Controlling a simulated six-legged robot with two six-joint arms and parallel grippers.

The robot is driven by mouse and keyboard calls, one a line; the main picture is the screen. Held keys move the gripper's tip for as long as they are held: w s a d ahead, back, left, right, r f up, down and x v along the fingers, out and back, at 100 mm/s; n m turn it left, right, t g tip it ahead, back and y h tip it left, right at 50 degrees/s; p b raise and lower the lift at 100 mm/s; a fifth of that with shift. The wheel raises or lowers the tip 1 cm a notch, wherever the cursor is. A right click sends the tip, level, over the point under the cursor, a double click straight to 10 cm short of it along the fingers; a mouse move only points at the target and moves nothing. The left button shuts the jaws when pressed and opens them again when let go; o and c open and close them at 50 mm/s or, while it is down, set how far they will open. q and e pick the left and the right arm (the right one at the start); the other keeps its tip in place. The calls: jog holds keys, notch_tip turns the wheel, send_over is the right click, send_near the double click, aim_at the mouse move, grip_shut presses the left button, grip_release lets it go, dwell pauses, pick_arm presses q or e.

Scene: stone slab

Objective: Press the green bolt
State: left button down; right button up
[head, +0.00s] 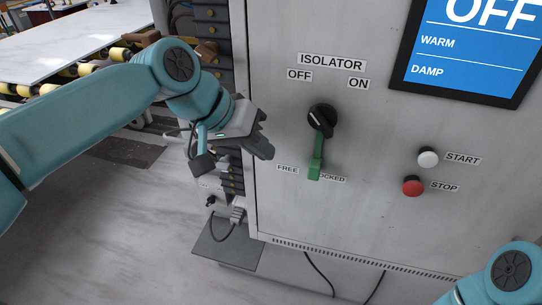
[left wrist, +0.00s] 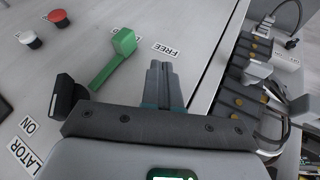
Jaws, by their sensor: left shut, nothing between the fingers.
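The green bolt (head: 316,160) is a bar on the grey cabinet front, hanging below the black isolator knob (head: 322,118). Its thicker lower end lies between the FREE label and the LOCKED label, covering the first letter of the latter. In the left wrist view the bolt (left wrist: 115,56) is left of my fingers. My left gripper (head: 266,151) is shut and empty, to the left of the bolt and apart from it. The shut fingers (left wrist: 163,84) show in the left wrist view. My right gripper is not in view; only part of that arm shows at bottom right.
A white START button (head: 428,157) and a red STOP button (head: 413,186) are right of the bolt. A blue screen (head: 475,50) reading OFF is above them. Stacked dark modules with cables stand along the cabinet's left edge, close to my left gripper.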

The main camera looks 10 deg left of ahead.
pick_arm(q)
jog(key=v, duration=0.5)
jog(key=shift+s+r, duration=0.2)
jog(key=shift+r, duration=0.2)
jog(key=shift+a, duration=0.15)
